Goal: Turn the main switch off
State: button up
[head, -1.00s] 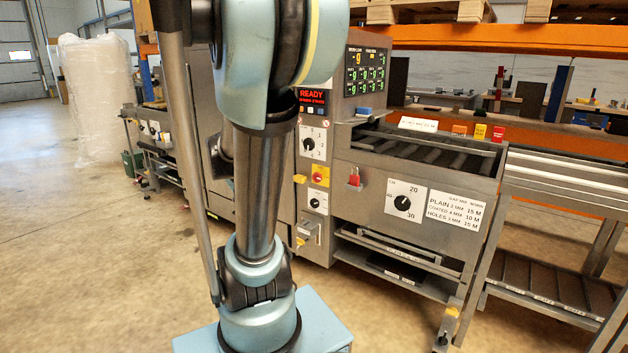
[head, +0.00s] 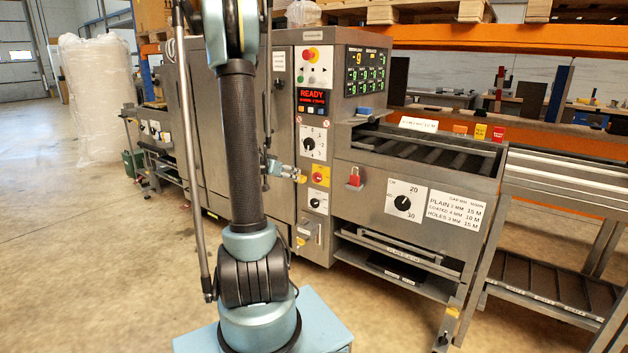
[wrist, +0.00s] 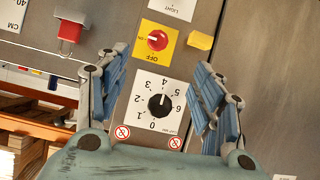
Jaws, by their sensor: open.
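The main switch (head: 320,175) is a red rotary knob on a yellow plate, on the machine's front column. In the wrist view the red knob (wrist: 157,40) appears upside down, with OFF lettered below it and its mark pointing left towards ON. My gripper (wrist: 160,62) is open and empty, its blue-padded fingers on either side of the plate in the picture. It looks apart from the panel; the exact gap cannot be told. In the head view my gripper (head: 297,172) is just left of the switch, small and partly behind my arm.
A black numbered dial (wrist: 159,104) is beside the switch, between my fingers in the wrist view. A yellow block (wrist: 200,41) juts from the panel near the right finger. A red padlock-like part (wrist: 70,32) hangs to the left. Open floor (head: 90,250) lies at left.

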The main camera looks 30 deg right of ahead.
jog(key=m+h, duration=0.1)
send_near(316, 177)
jog(key=x, duration=0.9)
jog(key=shift+r, duration=0.1)
jog(key=shift+c, duration=0.6)
jog(key=c, duration=0.9)
